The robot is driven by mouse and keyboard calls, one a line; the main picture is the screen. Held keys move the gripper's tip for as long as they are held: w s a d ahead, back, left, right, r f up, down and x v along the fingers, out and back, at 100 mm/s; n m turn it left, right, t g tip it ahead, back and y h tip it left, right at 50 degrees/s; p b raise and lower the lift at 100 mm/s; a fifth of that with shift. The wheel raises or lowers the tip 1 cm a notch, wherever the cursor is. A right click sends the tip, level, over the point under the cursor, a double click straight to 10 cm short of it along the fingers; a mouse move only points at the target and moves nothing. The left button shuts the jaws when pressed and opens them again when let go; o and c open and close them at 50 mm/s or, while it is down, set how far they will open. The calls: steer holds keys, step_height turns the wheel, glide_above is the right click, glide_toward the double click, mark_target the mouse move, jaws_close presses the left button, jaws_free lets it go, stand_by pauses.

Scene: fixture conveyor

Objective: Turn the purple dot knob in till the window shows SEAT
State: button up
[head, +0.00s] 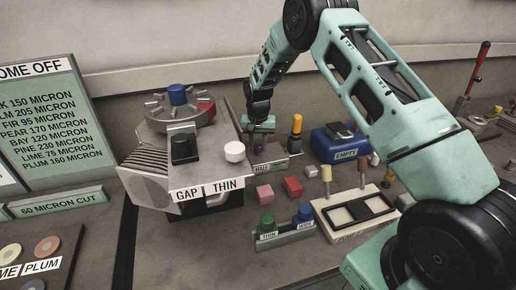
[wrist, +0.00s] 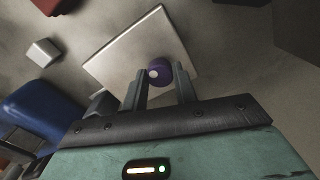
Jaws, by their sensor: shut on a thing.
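The purple dot knob (wrist: 161,72), with a pale dot on top, is between the fingers of my gripper (wrist: 160,84) in the wrist view. My gripper is shut on it. The knob stands on a light metal plate (wrist: 125,48). In the head view my gripper (head: 260,138) points down at a small grey block (head: 268,159), and the knob (head: 258,149) shows only as a purple bit under the fingers. A small label window (head: 262,168) on the block's front seems to read HALF; the letters are small.
A grey machine (head: 190,165) labelled GAP THIN stands left of the block. Pink and red blocks, a green-and-blue button stand (head: 285,234) and a cream tray (head: 336,213) are in front.

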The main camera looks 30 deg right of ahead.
mark_target(258, 146)
steer(key=m+b, duration=0.1)
steer(key=m, duration=0.5)
steer(key=shift+b, duration=0.35)
steer(key=m, duration=0.6)
steer(key=shift+m, duration=0.4)
steer(key=o, duration=1)
step_height(258, 146, up, 18)
steer(key=b, duration=0.3)
steer(key=shift+f, duration=0.25)
